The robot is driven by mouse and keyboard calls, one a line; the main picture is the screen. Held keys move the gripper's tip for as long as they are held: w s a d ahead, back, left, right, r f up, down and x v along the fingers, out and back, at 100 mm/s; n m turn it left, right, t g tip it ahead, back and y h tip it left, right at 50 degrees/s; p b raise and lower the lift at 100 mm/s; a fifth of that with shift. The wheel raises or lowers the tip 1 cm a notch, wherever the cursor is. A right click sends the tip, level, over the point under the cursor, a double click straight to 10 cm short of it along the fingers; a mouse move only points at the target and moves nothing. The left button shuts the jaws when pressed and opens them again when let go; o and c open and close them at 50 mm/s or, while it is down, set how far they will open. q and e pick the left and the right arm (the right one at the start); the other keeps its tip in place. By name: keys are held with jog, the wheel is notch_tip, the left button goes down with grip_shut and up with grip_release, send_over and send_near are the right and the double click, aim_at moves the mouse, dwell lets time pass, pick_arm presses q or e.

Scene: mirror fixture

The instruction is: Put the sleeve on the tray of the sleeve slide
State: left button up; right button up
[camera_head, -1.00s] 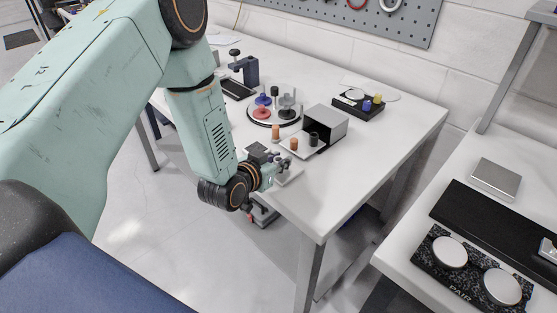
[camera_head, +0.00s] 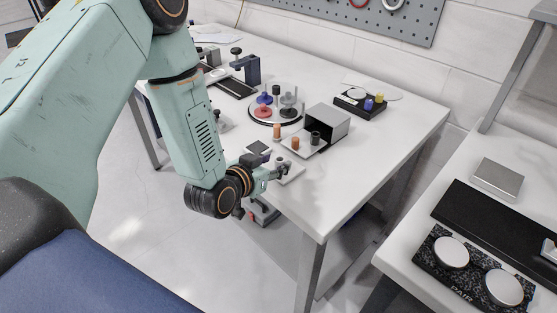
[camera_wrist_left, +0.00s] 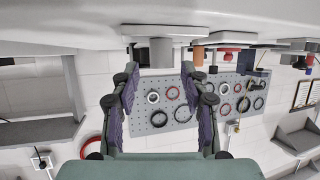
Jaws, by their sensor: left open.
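My left gripper (camera_head: 281,171) is at the near edge of the white table, by a small pale plate (camera_head: 292,174). In the left wrist view, which is upside down, its two fingers (camera_wrist_left: 160,88) are spread apart with nothing clamped between them. A grey cylinder (camera_wrist_left: 161,52), apparently the sleeve, shows ahead between the fingertips; its contact with them cannot be told. The sleeve slide is a grey box (camera_head: 336,122) with a pale tray (camera_head: 304,149) in front. The tray bears an orange post (camera_head: 296,143) and a dark cylinder (camera_head: 315,138). My right gripper is out of view.
Another orange post (camera_head: 277,131) stands left of the tray. Behind are a round dark stand (camera_head: 262,121) with coloured pieces and a black box (camera_head: 352,107). A dark clamp fixture (camera_head: 250,70) stands farther back. The table's right front is clear.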

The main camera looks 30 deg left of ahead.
pick_arm(q)
jog(key=shift+v, duration=1.95)
